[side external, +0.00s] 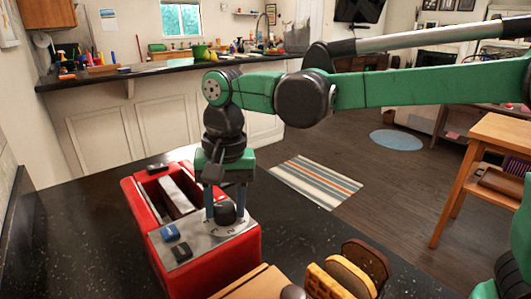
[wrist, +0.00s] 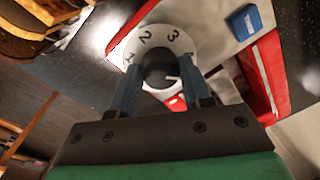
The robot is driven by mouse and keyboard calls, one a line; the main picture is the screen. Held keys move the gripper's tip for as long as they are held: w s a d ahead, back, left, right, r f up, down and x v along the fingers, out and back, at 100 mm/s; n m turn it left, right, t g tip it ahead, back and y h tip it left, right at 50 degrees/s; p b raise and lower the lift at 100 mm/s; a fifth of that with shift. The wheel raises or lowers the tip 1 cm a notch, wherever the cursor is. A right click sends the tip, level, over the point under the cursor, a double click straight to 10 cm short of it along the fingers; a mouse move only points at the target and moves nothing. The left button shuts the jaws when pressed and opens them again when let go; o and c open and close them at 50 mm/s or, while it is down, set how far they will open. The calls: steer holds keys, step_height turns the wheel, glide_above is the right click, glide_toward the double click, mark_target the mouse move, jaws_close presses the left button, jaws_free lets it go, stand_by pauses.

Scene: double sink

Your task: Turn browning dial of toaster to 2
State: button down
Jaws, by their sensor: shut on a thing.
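The red toaster (side external: 200,230) stands on the dark counter, with a metallic control panel on top. Its browning dial is a round black knob (side external: 225,212) on a pale ring with numbers. In the wrist view the black knob (wrist: 160,70) sits between my two blue fingers, with 2 and 3 readable on the ring (wrist: 147,37). A short light mark shows on the knob's right side; I cannot tell exactly which number it marks. My gripper (side external: 226,206) points down from above and is shut on the knob, one finger on each side.
A blue button (side external: 169,232) and a dark button (side external: 181,252) sit on the panel beside the dial. Bread slices (side external: 350,276) and a wooden board (side external: 250,283) lie at the front, close to the toaster. The counter (side external: 85,225) left of the toaster is clear.

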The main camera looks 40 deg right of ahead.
steer(key=n, duration=0.6)
steer(key=shift+n, duration=0.3)
steer(key=n, duration=0.6)
steer(key=shift+w+g, duration=0.1)
steer(key=shift+g, duration=0.3)
steer(key=n, duration=0.6)
steer(key=shift+n, duration=0.3)
steer(key=n, duration=0.5)
steer(key=shift+w+n+h, duration=0.1)
steer(key=shift+n+h, duration=0.2)
steer(key=shift+c, duration=1.9)
jaws_free()
